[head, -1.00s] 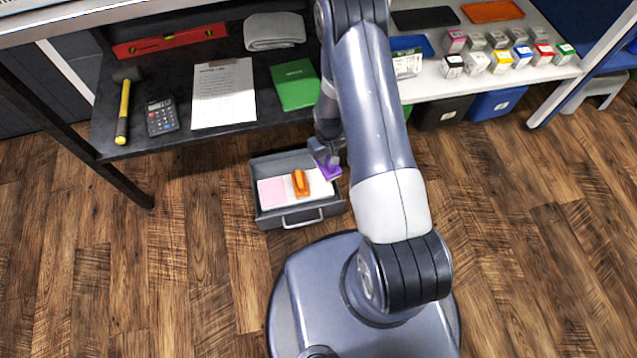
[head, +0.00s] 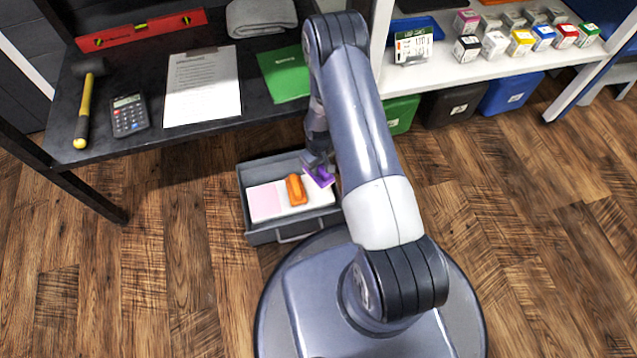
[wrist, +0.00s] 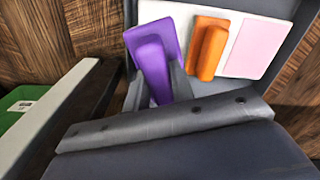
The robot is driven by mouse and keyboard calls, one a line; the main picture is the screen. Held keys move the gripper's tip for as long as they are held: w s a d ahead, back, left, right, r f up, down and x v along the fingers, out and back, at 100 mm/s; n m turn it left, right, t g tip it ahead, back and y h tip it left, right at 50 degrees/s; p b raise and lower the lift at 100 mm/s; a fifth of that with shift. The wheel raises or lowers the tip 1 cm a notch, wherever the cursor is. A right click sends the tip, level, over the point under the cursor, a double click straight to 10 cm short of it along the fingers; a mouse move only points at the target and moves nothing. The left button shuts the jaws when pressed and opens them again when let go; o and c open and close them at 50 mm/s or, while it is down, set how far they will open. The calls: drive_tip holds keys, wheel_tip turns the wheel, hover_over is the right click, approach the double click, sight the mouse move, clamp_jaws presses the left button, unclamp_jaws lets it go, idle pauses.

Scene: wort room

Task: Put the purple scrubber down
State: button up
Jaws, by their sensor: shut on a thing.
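The purple scrubber (head: 319,176) is in my gripper (head: 316,163), over the right part of an open grey drawer (head: 243,205). In the wrist view the scrubber (wrist: 152,62) slants, with its lower end between the jaws of my gripper (wrist: 172,82). The jaws are shut on it. An orange handled object (head: 296,189) lies to its left on a white sheet in the drawer; it also shows in the wrist view (wrist: 207,48). I cannot tell whether the scrubber touches the drawer floor.
A pink pad (head: 264,202) lies at the drawer's left. Above it is a dark shelf with a hammer (head: 85,108), calculator (head: 129,115), clipboard (head: 202,87) and green folder (head: 284,74). A white shelf with small boxes is at the right.

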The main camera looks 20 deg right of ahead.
sight(319, 179)
wheel_tip(319, 179, down, 8)
drive_tip(key=b, duration=0.3)
drive_tip(key=shift+f, duration=0.2)
drive_tip(key=o, duration=0.9)
drive_tip(key=shift+r, duration=0.1)
wheel_tip(319, 179, up, 12)
drive_tip(key=p, duration=0.5)
drive_tip(key=shift+r, duration=0.2)
drive_tip(key=shift+f, duration=0.15)
